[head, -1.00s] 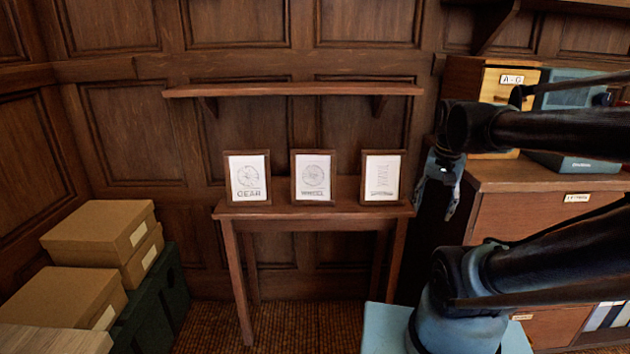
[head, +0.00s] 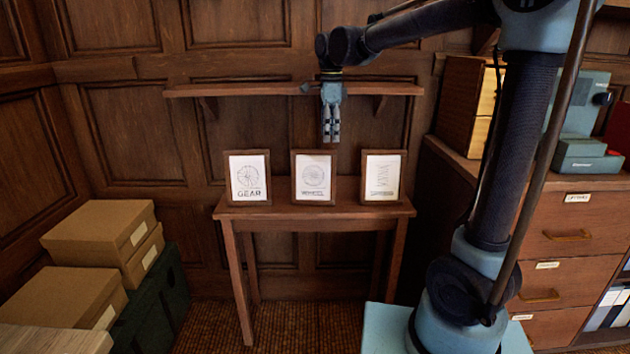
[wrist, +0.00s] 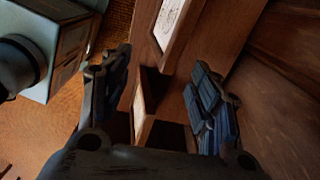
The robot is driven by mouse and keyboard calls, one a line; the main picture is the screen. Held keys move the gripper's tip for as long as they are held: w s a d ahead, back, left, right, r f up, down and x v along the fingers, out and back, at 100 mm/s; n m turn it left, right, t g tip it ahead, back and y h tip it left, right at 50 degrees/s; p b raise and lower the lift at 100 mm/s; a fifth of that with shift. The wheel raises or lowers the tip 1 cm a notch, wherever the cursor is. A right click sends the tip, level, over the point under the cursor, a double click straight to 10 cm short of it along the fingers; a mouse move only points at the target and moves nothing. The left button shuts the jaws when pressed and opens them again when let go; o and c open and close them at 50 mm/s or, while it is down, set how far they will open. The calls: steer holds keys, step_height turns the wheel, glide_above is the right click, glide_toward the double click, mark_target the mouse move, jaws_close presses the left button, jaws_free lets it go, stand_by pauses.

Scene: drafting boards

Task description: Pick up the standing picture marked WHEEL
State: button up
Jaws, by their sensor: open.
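Three framed pictures stand in a row on a narrow wooden table (head: 300,211). The middle one (head: 313,177) shows a spoked circle; its caption is blurred but looks like WHEEL. The left picture (head: 247,178) is marked GEAR. The right picture (head: 382,177) shows a narrow upright drawing, caption unreadable. My gripper (head: 331,140) points down, open and empty, above and slightly right of the middle picture's top edge, apart from it. In the wrist view, a frame (wrist: 142,118) that looks like the middle picture lies between the fingers, partly hidden; another frame (wrist: 178,22) shows beyond.
An empty wall shelf (head: 230,90) runs behind, level with my wrist. A drawer cabinet (head: 570,225) bearing boxes stands to the right. Cardboard boxes (head: 98,228) are stacked on the left. Floor in front of the table is clear.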

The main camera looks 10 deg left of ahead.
mark_target(314, 163)
steer(key=a+m, duration=0.1)
steer(key=a, duration=0.3)
steer(key=shift+w, duration=0.15)
steer(key=shift+a, duration=0.35)
steer(key=shift+a+f, duration=0.1)
steer(key=shift+f, duration=0.2)
step_height(314, 163, down, 6)
steer(key=shift+w+a+f, duration=0.1)
steer(key=shift+f, duration=1.25)
steer(key=shift+w+a+f, duration=0.1)
steer(key=shift+f, duration=1.2)
jaws_close()
